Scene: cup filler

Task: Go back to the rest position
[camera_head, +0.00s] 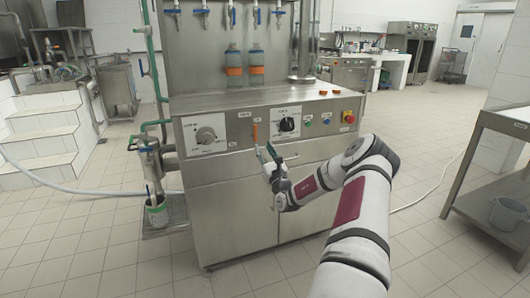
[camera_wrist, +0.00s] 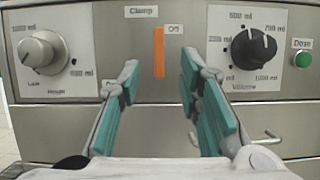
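My gripper (camera_head: 264,154) is in front of the cup filler's control panel (camera_head: 220,118). In the wrist view its two teal-padded fingers (camera_wrist: 160,98) are spread apart with nothing between them. The orange clamp lever (camera_wrist: 159,52) stands upright beyond the gap, beside the label "On". The grey height knob (camera_wrist: 43,52) is to the left of the fingers, and the black volume knob (camera_wrist: 253,48) and green dose button (camera_wrist: 302,59) are to the right. The fingers appear apart from the panel.
Two bottles with orange bands (camera_head: 234,66) stand on the machine under the nozzles. A steel table (camera_head: 512,122) stands at the right, and a bucket on a ledge (camera_head: 157,212) at the left. Tiled floor is open at front left.

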